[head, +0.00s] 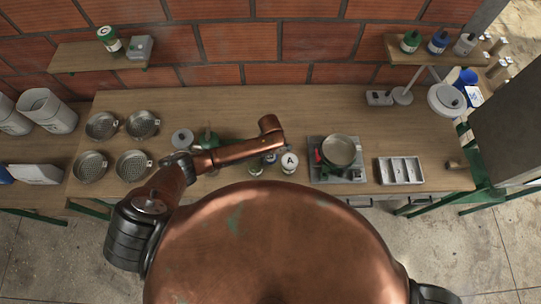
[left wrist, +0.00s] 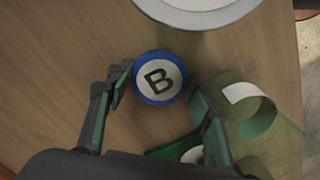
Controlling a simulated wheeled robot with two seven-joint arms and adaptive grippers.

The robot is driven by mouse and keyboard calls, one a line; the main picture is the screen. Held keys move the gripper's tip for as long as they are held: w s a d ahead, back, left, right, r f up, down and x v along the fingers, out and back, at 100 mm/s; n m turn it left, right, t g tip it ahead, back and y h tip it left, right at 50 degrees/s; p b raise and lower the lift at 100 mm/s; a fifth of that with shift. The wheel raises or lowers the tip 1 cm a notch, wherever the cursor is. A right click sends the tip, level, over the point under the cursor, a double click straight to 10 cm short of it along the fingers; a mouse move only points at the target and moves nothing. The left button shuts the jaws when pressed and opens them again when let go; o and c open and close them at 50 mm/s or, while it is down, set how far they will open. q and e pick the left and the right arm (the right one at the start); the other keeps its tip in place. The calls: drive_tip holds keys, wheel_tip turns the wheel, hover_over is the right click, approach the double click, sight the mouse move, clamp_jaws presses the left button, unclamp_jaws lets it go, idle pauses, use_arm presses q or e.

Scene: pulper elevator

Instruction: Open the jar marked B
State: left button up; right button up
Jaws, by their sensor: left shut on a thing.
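The jar's body is hidden below the lid. My left fingers are mostly hidden there. My right gripper is out of view.
Jar A (head: 289,162) stands close on the right. A green glass vessel (left wrist: 265,120) with a white label is beside the right finger. A pan on a burner (head: 338,151), a divided tray (head: 401,170) and several sieves (head: 141,124) stand on the bench (head: 230,102).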

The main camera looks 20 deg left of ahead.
sight(271, 157)
use_arm(q)
drive_tip(key=shift+f, duration=0.3)
drive_tip(key=o, duration=1)
drive_tip(key=shift+r, duration=0.1)
wheel_tip(271, 157, up, 12)
drive_tip(key=shift+d, duration=0.15)
